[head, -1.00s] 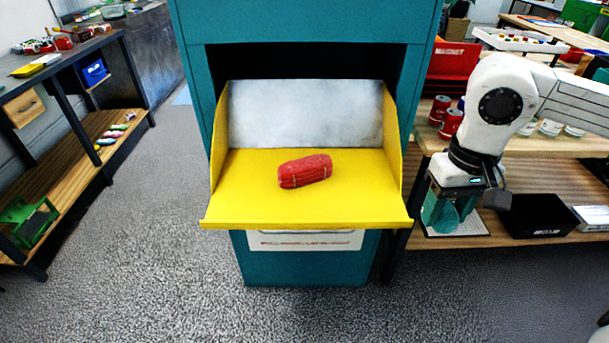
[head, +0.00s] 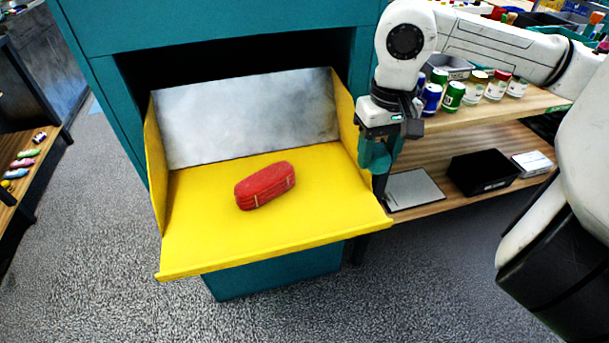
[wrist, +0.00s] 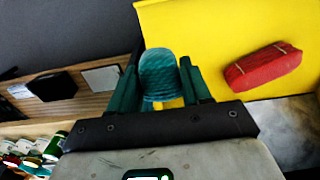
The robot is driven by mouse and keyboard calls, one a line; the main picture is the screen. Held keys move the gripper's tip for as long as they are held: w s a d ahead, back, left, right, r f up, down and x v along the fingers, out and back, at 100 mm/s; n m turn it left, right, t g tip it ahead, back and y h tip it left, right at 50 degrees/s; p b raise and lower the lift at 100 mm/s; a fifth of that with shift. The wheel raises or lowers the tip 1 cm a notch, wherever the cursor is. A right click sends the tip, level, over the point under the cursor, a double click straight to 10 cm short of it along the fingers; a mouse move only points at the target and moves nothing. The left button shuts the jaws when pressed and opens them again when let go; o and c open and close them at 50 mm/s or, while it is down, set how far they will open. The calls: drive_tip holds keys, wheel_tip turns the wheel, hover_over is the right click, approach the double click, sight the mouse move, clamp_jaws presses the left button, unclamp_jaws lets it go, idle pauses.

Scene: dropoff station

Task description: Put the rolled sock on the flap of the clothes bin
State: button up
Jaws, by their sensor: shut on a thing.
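The rolled sock (wrist: 158,75) is teal and ribbed, held between the two fingers of my gripper (wrist: 160,88) in the wrist view. In the head view my gripper (head: 378,155) hangs at the right side wall of the yellow flap (head: 215,245), and the sock is hard to tell from the teal fingers there. The flap is open on the teal clothes bin (head: 230,32), with a grey metal back plate. A red rolled bundle (head: 265,186) lies on the middle of the flap; it also shows in the wrist view (wrist: 263,67).
Right of the bin a wooden shelf (head: 480,160) holds cans, jars, a black box (head: 484,171) and a grey flat panel (head: 413,189). The flap's raised side wall (head: 346,115) stands beside my gripper. The flap is bare around the red bundle.

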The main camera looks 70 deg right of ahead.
sight(322, 191)
drive_tip(key=w+f, duration=0.2)
drive_tip(key=w, duration=0.1)
drive_tip(key=w+f+p, duration=0.1)
drive_tip(key=w+f, duration=0.1)
drive_tip(key=w, duration=0.1)
drive_tip(key=w+f, duration=0.2)
drive_tip(key=w, duration=0.1)
drive_tip(key=shift+d+f, duration=0.1)
drive_tip(key=shift+f, duration=0.2)
drive_tip(key=shift+w+f, duration=0.3)
drive_tip(key=shift+f, duration=0.1)
drive_tip(key=f, duration=0.1)
drive_tip(key=f+p, duration=0.1)
drive_tip(key=shift+w+f, duration=0.3)
drive_tip(key=shift+f, duration=0.1)
drive_tip(key=shift+d+f, duration=0.1)
drive_tip(key=shift+f, duration=0.45)
drive_tip(key=shift+f, duration=0.2)
drive_tip(key=o, duration=1)
drive_tip(key=shift+o, duration=0.2)
drive_tip(key=shift+r, duration=0.1)
